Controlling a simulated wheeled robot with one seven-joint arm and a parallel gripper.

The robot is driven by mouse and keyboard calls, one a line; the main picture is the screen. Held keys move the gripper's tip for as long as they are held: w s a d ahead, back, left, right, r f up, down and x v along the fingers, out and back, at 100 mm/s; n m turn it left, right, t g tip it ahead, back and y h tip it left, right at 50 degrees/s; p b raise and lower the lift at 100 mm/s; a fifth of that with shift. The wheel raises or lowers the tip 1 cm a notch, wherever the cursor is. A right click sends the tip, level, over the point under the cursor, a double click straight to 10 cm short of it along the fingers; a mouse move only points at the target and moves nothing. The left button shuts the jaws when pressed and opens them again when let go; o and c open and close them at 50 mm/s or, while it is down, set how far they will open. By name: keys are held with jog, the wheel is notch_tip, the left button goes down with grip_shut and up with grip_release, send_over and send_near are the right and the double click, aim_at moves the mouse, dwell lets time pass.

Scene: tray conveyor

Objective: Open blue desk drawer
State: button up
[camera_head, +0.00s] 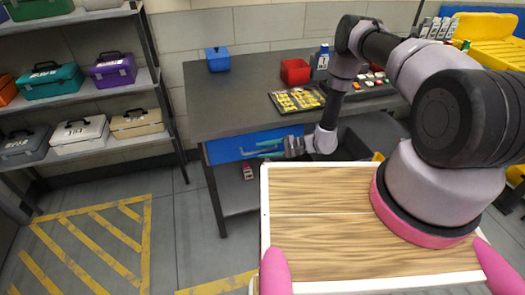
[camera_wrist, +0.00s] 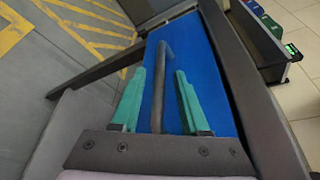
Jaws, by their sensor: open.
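The blue drawer (camera_head: 225,150) sits under the dark top of the desk, its front looking level with the frame. Its dark bar handle (camera_wrist: 160,85) stands out from the blue front, which also fills the middle of the wrist view (camera_wrist: 203,60). My gripper (camera_head: 264,148) is at the drawer front, and its two green fingers also show in the wrist view (camera_wrist: 171,62). The fingers are open, one on each side of the handle, with a gap visible on both sides. Whether the fingertips reach fully past the bar is hard to tell.
The desk top (camera_head: 225,105) holds a blue box (camera_head: 218,60), a red box (camera_head: 295,71) and a yellow-lined tray (camera_head: 297,100). A shelf rack (camera_head: 150,75) with toolboxes stands at left. The floor with yellow hatching (camera_head: 100,240) is clear.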

jog(key=shift+a+f, duration=0.1)
jog(key=shift+a, duration=0.25)
grip_shut()
dwell(1.2)
